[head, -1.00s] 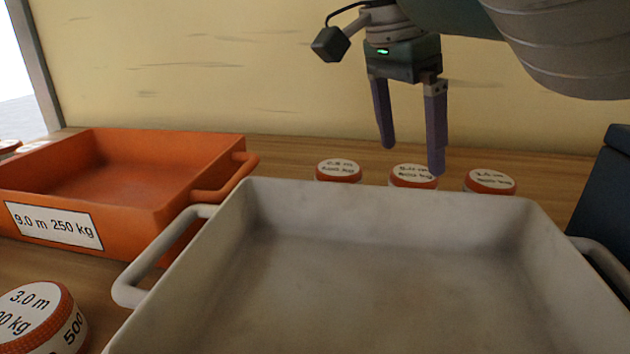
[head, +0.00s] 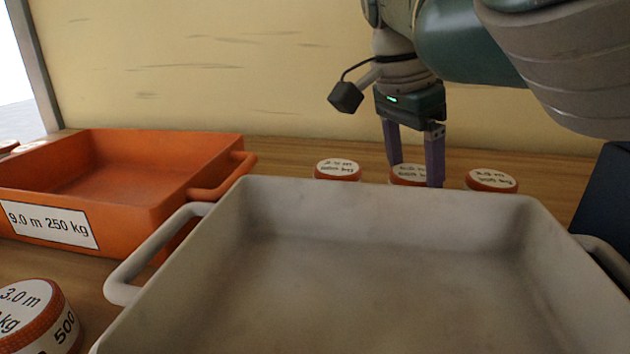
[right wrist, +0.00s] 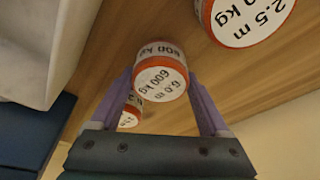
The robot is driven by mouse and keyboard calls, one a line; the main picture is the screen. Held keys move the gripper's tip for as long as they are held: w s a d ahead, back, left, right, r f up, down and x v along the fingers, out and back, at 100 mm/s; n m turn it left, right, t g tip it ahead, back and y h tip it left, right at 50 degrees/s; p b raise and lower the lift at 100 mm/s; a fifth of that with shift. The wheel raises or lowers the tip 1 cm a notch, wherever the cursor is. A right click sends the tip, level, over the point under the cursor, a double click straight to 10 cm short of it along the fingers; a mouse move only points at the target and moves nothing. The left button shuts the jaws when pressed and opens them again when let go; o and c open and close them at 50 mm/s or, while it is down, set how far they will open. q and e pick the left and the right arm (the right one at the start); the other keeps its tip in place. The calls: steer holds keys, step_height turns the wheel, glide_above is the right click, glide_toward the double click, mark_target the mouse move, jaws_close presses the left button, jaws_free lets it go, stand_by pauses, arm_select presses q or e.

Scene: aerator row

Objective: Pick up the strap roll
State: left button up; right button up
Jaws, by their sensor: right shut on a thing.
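My right gripper (head: 414,172) reaches down behind the grey tray. It is shut on the middle strap roll (head: 408,174) of a row of three, with one finger on each side. In the right wrist view this roll (right wrist: 161,82) has an orange rim and a white label that seems to read 6.0 m 600 kg; it sits between the fingers and appears to be at the wooden surface. The tray's far wall hides its lower part in the head view. My left gripper is not in view.
Neighbouring rolls stand left (head: 338,170) and right (head: 491,180) of the held one. The empty grey tray (head: 390,192) fills the front. An orange tray (head: 120,225) labelled 9.0 m 250 kg is at left, with a 3.0 m roll (head: 35,315) in front.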

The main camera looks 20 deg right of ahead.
steer(key=c, duration=0.7)
steer(key=shift+c, duration=0.6)
steer(key=shift+r, duration=0.15)
